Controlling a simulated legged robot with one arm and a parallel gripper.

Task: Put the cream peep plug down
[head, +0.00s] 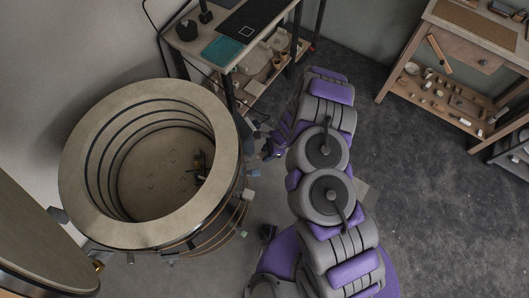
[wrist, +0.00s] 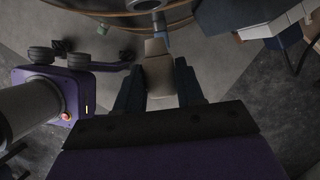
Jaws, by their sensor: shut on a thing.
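My gripper (wrist: 158,86) shows in the wrist view with its two dark fingers closed on the cream peep plug (wrist: 158,68). The plug is a small, pale, tapered block, and it sticks out beyond the fingertips. Its lower end is hidden between the fingers. In the head view my gripper (head: 264,138) is beside the right outer wall of the round kiln (head: 222,128), below the workbench corner. I cannot make out the held plug there. In the wrist view the kiln's curved edge (wrist: 100,12) lies beyond the plug, with a blue-grey piece (wrist: 160,30) near the plug's far end.
A workbench (head: 222,50) with a teal mat (head: 222,49) and a loaded lower shelf stands behind. A wooden table (head: 462,50) is at the upper right. Dark floor (head: 440,220) is clear at right.

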